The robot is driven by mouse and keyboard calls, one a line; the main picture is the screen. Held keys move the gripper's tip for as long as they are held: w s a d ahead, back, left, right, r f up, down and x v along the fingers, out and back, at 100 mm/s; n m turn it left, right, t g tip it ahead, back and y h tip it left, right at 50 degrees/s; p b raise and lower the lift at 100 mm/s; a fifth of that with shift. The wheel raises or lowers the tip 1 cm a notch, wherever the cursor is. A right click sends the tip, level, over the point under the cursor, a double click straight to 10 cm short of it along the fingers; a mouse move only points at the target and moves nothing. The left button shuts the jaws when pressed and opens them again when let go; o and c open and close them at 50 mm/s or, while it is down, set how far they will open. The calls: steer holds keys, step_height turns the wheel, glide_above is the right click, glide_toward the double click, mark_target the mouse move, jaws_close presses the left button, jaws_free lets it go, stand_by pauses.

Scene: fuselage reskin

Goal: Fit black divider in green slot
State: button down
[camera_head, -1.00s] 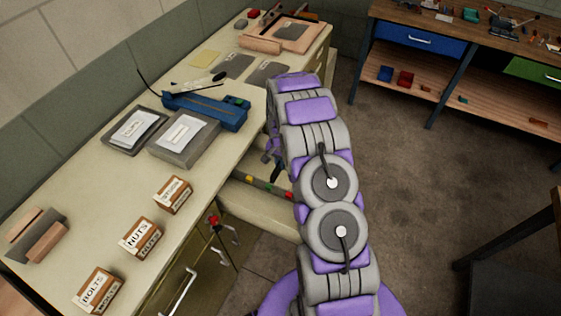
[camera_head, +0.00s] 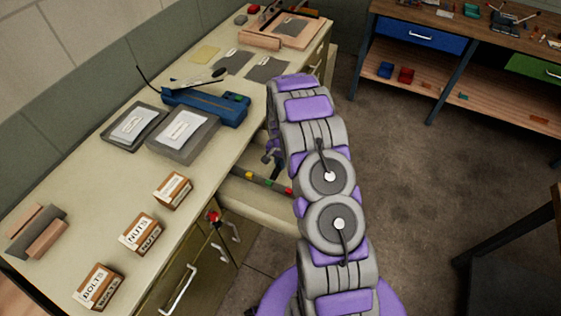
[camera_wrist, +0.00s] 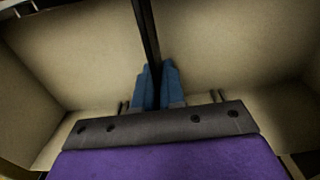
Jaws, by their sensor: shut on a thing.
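The black divider (camera_wrist: 147,35) is a thin dark strip in the wrist view, running from the top edge down between the blue fingers. My gripper (camera_wrist: 155,72) is shut on it. Around them are the pale walls and floor of an open drawer (camera_head: 262,207). In the head view the drawer's grey strip carries a yellow mark, a green mark (camera_head: 269,182) for the green slot, and a red mark. My gripper (camera_head: 271,158) is largely hidden by my arm there, close to this strip. Whether the divider touches the slot cannot be told.
The long bench (camera_head: 95,180) along the wall holds a blue tool (camera_head: 208,107), grey trays and labelled boxes such as the nuts box (camera_head: 139,232). Lower drawers with handles sit below it. A second workbench (camera_head: 455,40) stands at the back right. Floor between is clear.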

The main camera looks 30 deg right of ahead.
steer(key=shift+f, duration=0.3)
steer(key=c, duration=1.1)
jaws_free()
steer(key=shift+c, duration=0.2)
steer(key=shift+r, duration=0.15)
step_height(320, 180, up, 17)
steer(key=p, duration=0.2)
steer(key=shift+p, duration=0.4)
